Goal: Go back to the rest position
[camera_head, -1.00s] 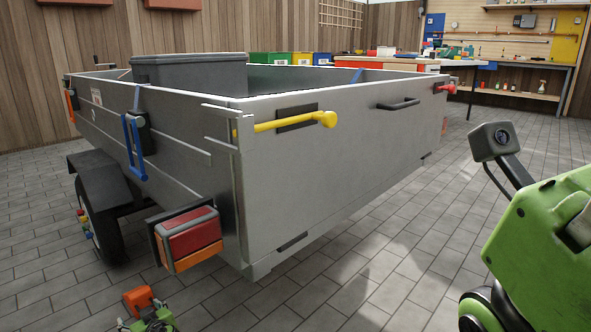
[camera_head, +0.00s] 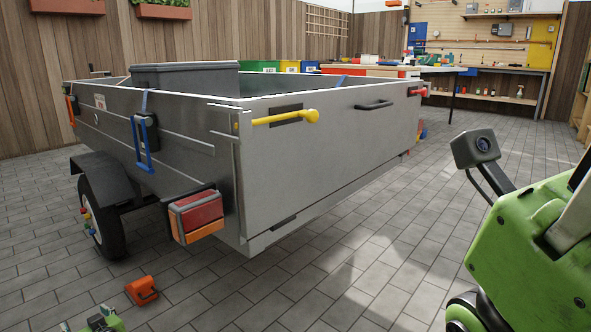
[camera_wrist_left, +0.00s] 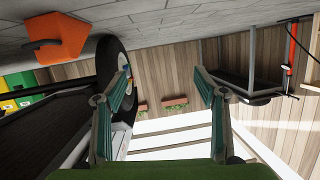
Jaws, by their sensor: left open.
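My left gripper (camera_head: 95,322) shows only as a small green part at the bottom left edge of the head view. In the left wrist view its two teal fingers (camera_wrist_left: 162,78) are spread apart with nothing between them. That view is upside down, with the floor at the top. My right arm, green with a camera on a stalk, fills the lower right of the head view; its gripper is out of the picture.
A grey trailer (camera_head: 330,150) with a yellow latch handle (camera_head: 285,117) stands ahead. An orange block (camera_head: 142,290), also in the wrist view (camera_wrist_left: 58,40), lies on the floor near its wheel (camera_head: 103,215). Open tiled floor lies right of the trailer; a workbench (camera_head: 400,71) stands behind.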

